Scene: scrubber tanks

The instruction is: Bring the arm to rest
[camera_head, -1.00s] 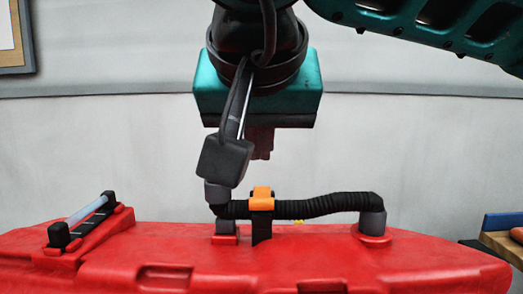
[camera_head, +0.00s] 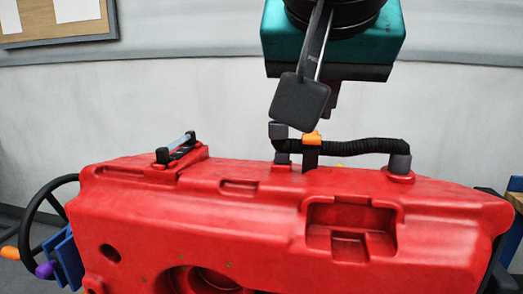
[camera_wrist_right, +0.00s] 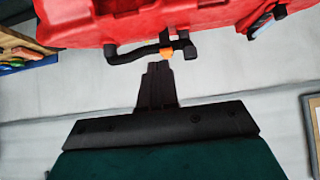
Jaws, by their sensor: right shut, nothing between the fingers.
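The red scrubber tank (camera_head: 200,230) fills the lower part of the head view. A black ribbed hose (camera_head: 355,147) runs along its top between two grey fittings, with an orange clip (camera_head: 312,138) near its left end. My right gripper (camera_head: 331,112) hangs above the hose, just right of the clip in the picture. In the right wrist view its dark fingers (camera_wrist_right: 157,68) are together and empty, and they appear apart from the hose (camera_wrist_right: 135,54). A wrist part of mine hides some of the gripper in the head view. My left gripper is not in view.
A black steering wheel (camera_head: 35,220) and a blue part (camera_head: 65,258) stand left of the tank. A black handle-like fitting (camera_head: 176,150) sits on the tank's top left. A wooden surface (camera_head: 517,200) shows at the right edge. A board (camera_head: 60,22) hangs on the wall behind.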

